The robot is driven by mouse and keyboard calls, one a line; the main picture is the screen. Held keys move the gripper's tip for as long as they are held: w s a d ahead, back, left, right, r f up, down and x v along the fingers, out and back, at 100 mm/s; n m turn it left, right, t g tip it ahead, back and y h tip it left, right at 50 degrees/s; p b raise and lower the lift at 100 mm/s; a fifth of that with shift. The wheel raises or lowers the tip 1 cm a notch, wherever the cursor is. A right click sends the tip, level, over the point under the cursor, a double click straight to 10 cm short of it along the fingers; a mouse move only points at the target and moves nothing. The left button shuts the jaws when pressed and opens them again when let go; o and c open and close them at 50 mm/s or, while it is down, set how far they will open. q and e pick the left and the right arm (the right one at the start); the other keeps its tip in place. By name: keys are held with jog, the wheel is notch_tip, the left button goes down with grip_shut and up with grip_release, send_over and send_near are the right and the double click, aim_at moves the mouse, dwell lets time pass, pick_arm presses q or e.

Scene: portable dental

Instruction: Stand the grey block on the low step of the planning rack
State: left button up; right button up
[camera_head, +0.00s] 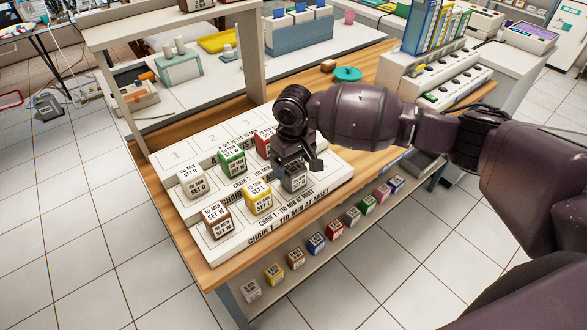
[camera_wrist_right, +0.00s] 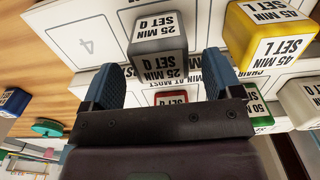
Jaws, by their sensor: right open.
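The grey block (camera_head: 294,181), marked 25 MIN SET Q, stands upright on the low front step of the planning rack (camera_head: 330,180), in line with the yellow and brown blocks. My right gripper (camera_head: 301,163) is over it from above and hides part of its top. In the right wrist view the grey block (camera_wrist_right: 160,42) shows between the two spread blue fingers (camera_wrist_right: 162,75), with a gap on each side. The right gripper is open and holds nothing. An empty square marked 4 lies beside the block there. My left gripper is not in view.
A yellow block (camera_head: 258,198) and a brown block (camera_head: 217,219) share the low step. White (camera_head: 191,182), green (camera_head: 232,160) and red (camera_head: 263,143) blocks stand on the step behind. Several coloured blocks line a lower shelf (camera_head: 318,243). A wooden frame post (camera_head: 250,55) rises behind the rack.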

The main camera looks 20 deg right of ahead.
aim_at(293, 167)
notch_tip(293, 167, up, 9)
jog(key=p, duration=0.1)
dwell(0.5)
